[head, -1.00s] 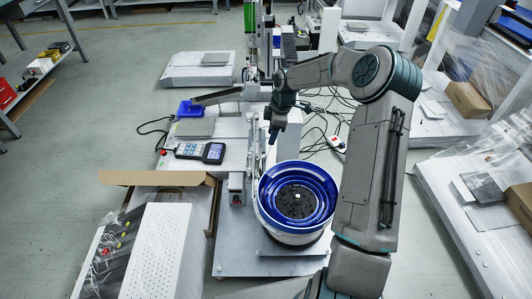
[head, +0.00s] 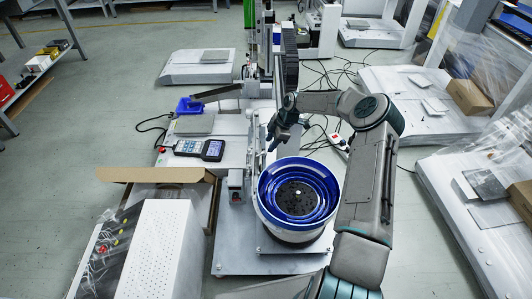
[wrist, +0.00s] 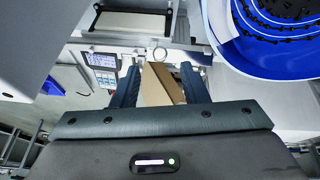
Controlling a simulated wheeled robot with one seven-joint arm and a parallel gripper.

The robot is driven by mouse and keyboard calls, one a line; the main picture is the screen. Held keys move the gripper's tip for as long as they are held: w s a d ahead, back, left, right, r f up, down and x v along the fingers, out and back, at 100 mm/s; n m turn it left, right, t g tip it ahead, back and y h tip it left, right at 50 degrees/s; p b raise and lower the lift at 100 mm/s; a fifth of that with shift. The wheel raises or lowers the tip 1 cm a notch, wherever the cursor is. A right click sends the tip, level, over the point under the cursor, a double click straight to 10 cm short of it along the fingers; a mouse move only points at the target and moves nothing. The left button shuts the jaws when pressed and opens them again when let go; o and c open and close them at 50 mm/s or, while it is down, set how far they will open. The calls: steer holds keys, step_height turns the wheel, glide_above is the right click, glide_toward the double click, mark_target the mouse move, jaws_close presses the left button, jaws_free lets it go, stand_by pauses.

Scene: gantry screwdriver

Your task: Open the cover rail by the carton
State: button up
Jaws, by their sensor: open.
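The open carton (head: 155,176) stands left of the blue feeder bowl (head: 268,190), with its brown flap raised. A pale metal rail assembly (head: 251,140) runs along the machine between the control pendant (head: 200,149) and the bowl; I cannot tell which part is the cover rail. My gripper (head: 271,144) hangs just right of this assembly, above and behind the bowl. In the wrist view my gripper (wrist: 162,74) has its two fingers apart. Brown cardboard (wrist: 160,86) shows between them, and a small metal ring (wrist: 160,53) lies just beyond the tips. Nothing is visibly held.
A white perforated box (head: 160,245) stands at the front left, by the carton. The gantry column (head: 280,70) rises behind my gripper. A blue tray (head: 189,105) lies at the left, and cables (head: 325,100) lie on the floor behind my arm.

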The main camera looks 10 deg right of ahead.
steer(key=b+x, duration=0.1)
steer(key=x, duration=0.4)
steer(key=shift+f, duration=0.15)
jaws_close()
